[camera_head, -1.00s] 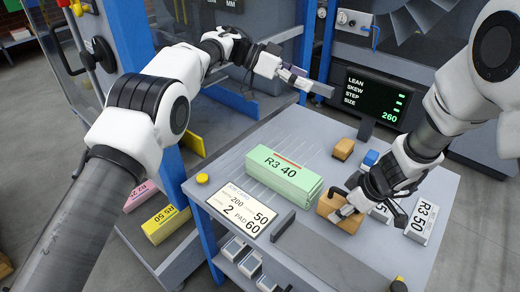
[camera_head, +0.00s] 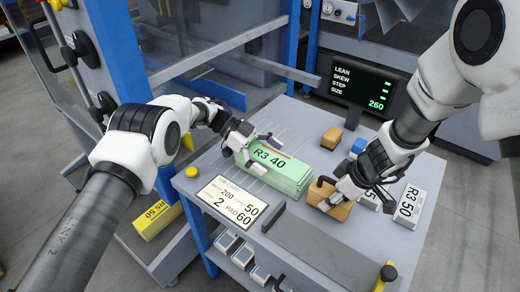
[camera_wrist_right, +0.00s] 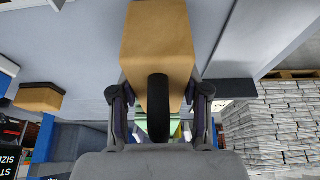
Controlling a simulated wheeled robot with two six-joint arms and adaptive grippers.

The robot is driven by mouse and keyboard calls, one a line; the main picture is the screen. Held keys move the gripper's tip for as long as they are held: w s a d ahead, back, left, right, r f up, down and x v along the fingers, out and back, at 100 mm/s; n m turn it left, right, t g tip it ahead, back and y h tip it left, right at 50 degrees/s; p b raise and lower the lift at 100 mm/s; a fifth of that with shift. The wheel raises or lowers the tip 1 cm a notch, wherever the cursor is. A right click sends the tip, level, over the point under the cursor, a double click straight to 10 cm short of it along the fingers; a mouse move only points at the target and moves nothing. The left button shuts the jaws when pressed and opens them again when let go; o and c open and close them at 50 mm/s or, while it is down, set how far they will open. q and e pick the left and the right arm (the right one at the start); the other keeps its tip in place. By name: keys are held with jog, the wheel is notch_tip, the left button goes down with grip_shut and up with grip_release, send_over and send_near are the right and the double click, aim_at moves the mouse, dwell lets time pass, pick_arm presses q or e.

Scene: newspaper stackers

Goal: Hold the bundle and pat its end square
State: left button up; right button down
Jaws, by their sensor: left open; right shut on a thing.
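The green bundle (camera_head: 283,172), labelled R3 40, lies on the grey table (camera_head: 340,236). My left gripper (camera_head: 257,150) is open at the bundle's left end, its fingers over or beside that end; I cannot tell if they touch. My right gripper (camera_head: 326,194) is shut on a tan block (camera_head: 340,211) by the bundle's right end. The right wrist view shows the tan block (camera_wrist_right: 158,45) between the fingers of the right gripper (camera_wrist_right: 159,95), with a little green behind. I cannot tell whether block and bundle touch.
Another tan block (camera_head: 331,138) and a blue object (camera_head: 358,146) stand behind. White packs (camera_head: 409,205) lie at the right. A screen (camera_head: 362,82) reading 260 stands behind.

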pick_arm(q)
jog(key=c, duration=1.8)
jog(key=shift+s+f, duration=0.1)
jog(key=shift+f, duration=0.05)
pick_arm(e)
jog(key=shift+w+a, duration=0.25)
jog(key=shift+a, duration=0.25)
jog(key=shift+w+a, duration=0.25)
jog(key=shift+a, duration=0.2)
pick_arm(q)
jog(key=shift+d, duration=0.1)
pick_arm(e)
jog(key=shift+a, duration=0.1)
jog(key=shift+s+d, duration=0.4)
jog(key=shift+d, duration=0.35)
jog(key=shift+s+d, duration=0.4)
jog(key=shift+d, duration=0.35)
jog(key=shift+r, duration=0.15)
